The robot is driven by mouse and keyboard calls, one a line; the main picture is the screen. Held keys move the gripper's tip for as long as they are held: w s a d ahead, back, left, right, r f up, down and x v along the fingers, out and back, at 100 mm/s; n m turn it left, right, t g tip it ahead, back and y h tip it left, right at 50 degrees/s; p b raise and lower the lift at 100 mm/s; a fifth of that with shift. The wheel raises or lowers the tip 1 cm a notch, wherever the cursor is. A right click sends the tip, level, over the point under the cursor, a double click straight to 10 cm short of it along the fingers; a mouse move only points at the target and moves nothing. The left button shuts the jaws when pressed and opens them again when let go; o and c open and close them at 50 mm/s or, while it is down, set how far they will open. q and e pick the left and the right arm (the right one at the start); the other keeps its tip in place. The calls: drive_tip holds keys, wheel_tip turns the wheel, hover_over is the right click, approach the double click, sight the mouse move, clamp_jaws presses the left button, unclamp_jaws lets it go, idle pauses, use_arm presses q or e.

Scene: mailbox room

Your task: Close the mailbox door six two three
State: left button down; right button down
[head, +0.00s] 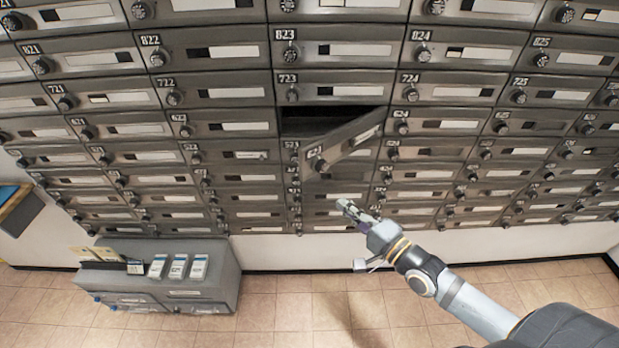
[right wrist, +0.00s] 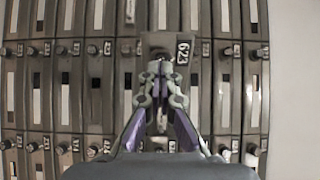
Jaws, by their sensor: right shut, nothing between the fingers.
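The door of mailbox 623 (head: 345,147) stands partly open, swung outward from the mailbox wall, with its knob end nearest me. The dark opening of its compartment (head: 310,124) shows behind and above it, below box 723. My right gripper (head: 343,204) is below the open door in the head view, its fingers shut and empty. In the right wrist view the shut fingertips (right wrist: 160,70) point toward the door with the 623 label (right wrist: 183,53), close to its knob. I cannot tell whether they touch. My left gripper is out of view.
Rows of shut metal mailboxes with knobs surround the open door, including 723 (head: 325,88) above it. A low grey cabinet (head: 215,285) with several cards on top stands at the lower left.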

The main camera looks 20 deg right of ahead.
drive_tip(key=b, duration=0.7)
approach(303, 173)
drive_tip(key=p+x, duration=0.1)
drive_tip(key=x, duration=0.5)
drive_tip(key=shift+d+r, duration=0.1)
drive_tip(key=shift+r, duration=0.05)
drive_tip(key=shift+w+a, duration=0.25)
drive_tip(key=shift+w, duration=0.2)
drive_tip(key=shift+w+a, duration=0.2)
drive_tip(key=shift+w, duration=0.15)
drive_tip(key=shift+w+a+m+t+h+b, duration=0.2)
drive_tip(key=shift+w+a+h+b, duration=0.3)
drive_tip(key=shift+w, duration=2.65)
drive_tip(key=shift+w+a+m+t+h+b, duration=0.15)
drive_tip(key=shift+w+a+b, duration=0.45)
drive_tip(key=shift+w, duration=2.6)
drive_tip(key=shift+w+a+m+t+h+b, duration=0.1)
drive_tip(key=shift+w+a+m+h+b, duration=0.45)
drive_tip(key=shift+w, duration=2.6)
drive_tip(key=shift+a+n, duration=0.15)
drive_tip(key=shift+n, duration=0.15)
